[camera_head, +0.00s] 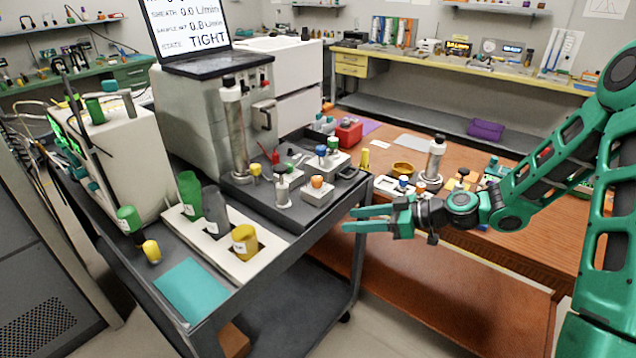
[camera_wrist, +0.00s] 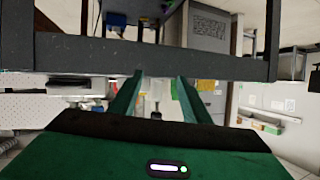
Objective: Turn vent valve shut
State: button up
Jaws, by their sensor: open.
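My gripper (camera_head: 352,219) is open and empty, its two green fingers pointing left beside the right edge of the grey cart. In the wrist view my gripper (camera_wrist: 156,95) shows both fingers apart, with the dark cart edge (camera_wrist: 150,57) across the picture just beyond them. I cannot tell for sure which part is the vent valve. Small valve-like blocks stand on the cart's dark tray: one with an orange knob (camera_head: 317,182), one with a blue and green top (camera_head: 328,152), and a fitting with a red top (camera_head: 276,157). My gripper touches none of them.
A grey machine (camera_head: 205,110) carries a laptop screen (camera_head: 187,25) reading TIGHT. A white rack (camera_head: 222,250) with green, grey and yellow bottles stands at the cart's front. A wooden bench (camera_head: 500,237) with small parts stands to the right. The floor gap between is clear.

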aim_at(317, 181)
jog(key=w+a+r+t+y, duration=0.2)
jog(key=w+r+t+y, duration=0.15)
jog(key=w+r, duration=0.2)
jog(key=shift+m+t+h, duration=0.25)
jog(key=shift+m+t, duration=0.05)
jog(key=shift+t, duration=0.05)
jog(key=x, duration=0.6)
jog(key=f+x, duration=0.1)
jog(key=x, duration=0.3)
jog(key=shift+w, duration=0.25)
